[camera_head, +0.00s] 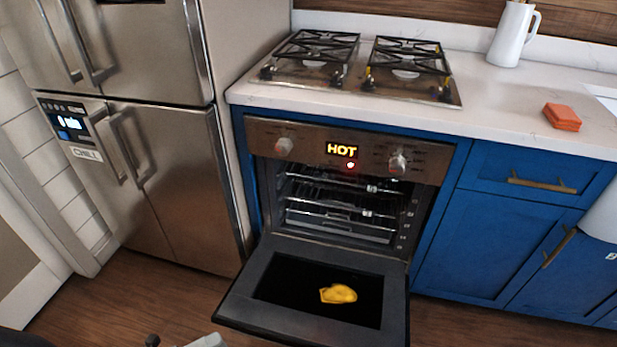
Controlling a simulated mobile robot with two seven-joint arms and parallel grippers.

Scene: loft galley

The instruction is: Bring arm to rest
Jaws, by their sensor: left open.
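My left gripper (182,342) shows only in part at the bottom edge, left of the oven door's front corner. It is open, and I see nothing between its fingers. Most of it and its arm are cut off by the frame. My right gripper is not in view. The oven door (240,292) is folded down in front of the oven. A small yellow thing (338,294) lies on the door's dark inner panel, apart from my gripper.
The oven panel reads "HOT" (342,150) with a red light; racks (340,208) are inside. A steel fridge (165,190) stands left. Above are burners (405,70), a white jug (512,35) and orange sponge-like blocks (562,116). Wooden floor (150,285) is clear before the fridge.

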